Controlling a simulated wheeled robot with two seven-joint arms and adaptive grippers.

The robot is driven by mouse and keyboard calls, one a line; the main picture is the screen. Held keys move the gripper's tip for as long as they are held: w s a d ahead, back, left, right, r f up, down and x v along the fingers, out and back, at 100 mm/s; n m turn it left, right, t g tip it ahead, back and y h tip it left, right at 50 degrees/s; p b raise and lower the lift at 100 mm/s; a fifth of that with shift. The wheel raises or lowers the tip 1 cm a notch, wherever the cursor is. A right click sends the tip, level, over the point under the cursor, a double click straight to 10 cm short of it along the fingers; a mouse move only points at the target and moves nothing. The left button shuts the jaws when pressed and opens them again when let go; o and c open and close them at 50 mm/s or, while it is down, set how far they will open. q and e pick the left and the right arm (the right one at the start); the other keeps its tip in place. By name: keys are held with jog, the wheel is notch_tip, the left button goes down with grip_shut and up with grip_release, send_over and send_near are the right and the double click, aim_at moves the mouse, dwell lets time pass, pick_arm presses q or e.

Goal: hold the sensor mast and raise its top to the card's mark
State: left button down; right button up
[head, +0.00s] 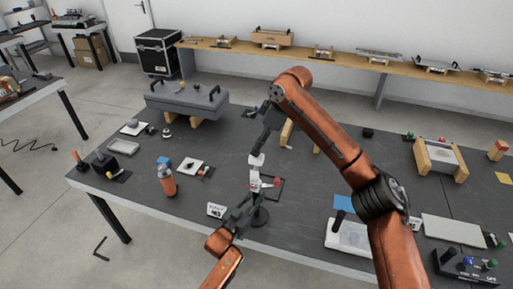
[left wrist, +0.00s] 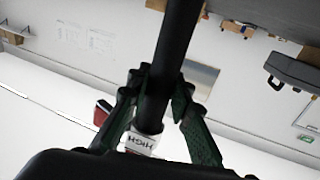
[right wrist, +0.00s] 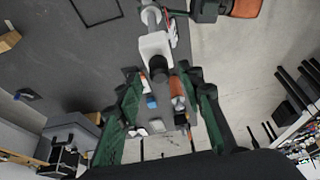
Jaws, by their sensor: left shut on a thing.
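The sensor mast stands upright on a round black base (head: 260,216), with a white head (head: 257,160) and a red-and-white clamp part (head: 268,183) midway. My left gripper (head: 238,213) is shut around the dark lower tube (left wrist: 172,50), which also shows in the left wrist view. A white band (left wrist: 142,143) marked HIGH is on or beside the tube there. My right gripper (head: 260,148) is directly above the head. In the right wrist view the white head (right wrist: 157,48) lies just beyond its parted fingers. The card (head: 215,210) stands left of the base; its mark is too small to read.
An orange bottle (head: 167,180) and a white plate with small parts (head: 190,168) stand left of the mast. A grey slab on wooden blocks (head: 187,98) is behind. A white-based device (head: 348,236) is to the right. The table's front edge is close to the mast.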

jog(key=v, duration=0.9)
jog(key=shift+r, duration=0.4)
jog(key=shift+d, duration=0.1)
pick_arm(q)
jog(key=c, duration=1.7)
grip_release()
jog(key=shift+o, duration=0.4)
jog(key=o, duration=0.5)
jog(key=shift+o, duration=0.2)
